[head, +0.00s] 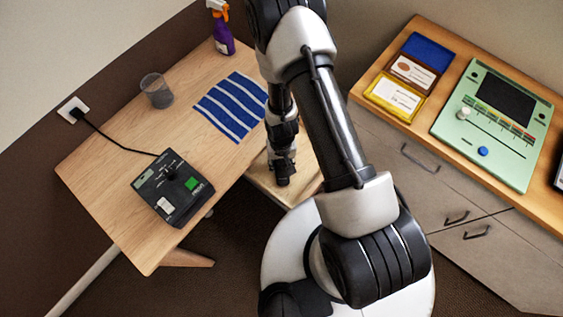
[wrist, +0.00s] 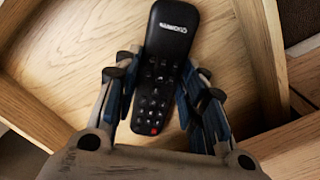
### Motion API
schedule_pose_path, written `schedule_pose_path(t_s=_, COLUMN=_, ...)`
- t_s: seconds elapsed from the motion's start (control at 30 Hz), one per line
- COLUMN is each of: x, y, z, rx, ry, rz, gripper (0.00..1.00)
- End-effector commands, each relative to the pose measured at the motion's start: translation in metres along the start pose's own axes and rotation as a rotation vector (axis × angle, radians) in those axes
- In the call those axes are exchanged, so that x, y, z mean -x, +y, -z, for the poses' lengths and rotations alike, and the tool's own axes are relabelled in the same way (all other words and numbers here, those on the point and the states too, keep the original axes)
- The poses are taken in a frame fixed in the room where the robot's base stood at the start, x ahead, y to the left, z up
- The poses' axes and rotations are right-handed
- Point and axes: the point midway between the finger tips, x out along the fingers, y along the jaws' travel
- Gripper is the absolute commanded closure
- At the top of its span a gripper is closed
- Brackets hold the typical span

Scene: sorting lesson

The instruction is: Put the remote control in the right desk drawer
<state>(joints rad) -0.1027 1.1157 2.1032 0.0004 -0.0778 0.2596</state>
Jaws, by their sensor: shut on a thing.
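The remote control (wrist: 165,60) is black with small buttons and one red button. In the wrist view it lies between the blue-padded fingers of my gripper (wrist: 162,82), which is shut on it. Behind it is the wooden floor of an open drawer (wrist: 75,65), with walls along the sides. In the head view my gripper (head: 283,180) points down over the open drawer (head: 263,187) beside the desk. The arm hides part of the drawer, and the remote cannot be made out there. I cannot tell whether the remote touches the drawer floor.
The desk (head: 110,185) holds a black control box (head: 172,187) with a cord to a wall socket, a clear cup (head: 157,90), a blue striped cloth (head: 232,105) and a purple spray bottle (head: 221,32). A cabinet (head: 415,165) with a green panel (head: 495,120) stands at right.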

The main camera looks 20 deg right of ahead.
Motion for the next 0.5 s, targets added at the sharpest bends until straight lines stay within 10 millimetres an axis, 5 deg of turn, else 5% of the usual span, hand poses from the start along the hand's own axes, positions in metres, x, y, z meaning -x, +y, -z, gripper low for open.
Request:
schedule_pose_path(t_s=0.17, x=-0.0051, y=0.0001, z=-0.0002, rx=0.0, ry=0.0, rz=0.0, gripper=0.87)
schedule_pose_path(t_s=0.2, x=-0.0038, y=0.0001, z=-0.0003, rx=0.0, ry=0.0, rz=0.0, gripper=0.59)
schedule_pose_path(t_s=0.5, x=-0.0033, y=0.0002, z=-0.0003, rx=0.0, ry=0.0, rz=0.0, gripper=0.42)
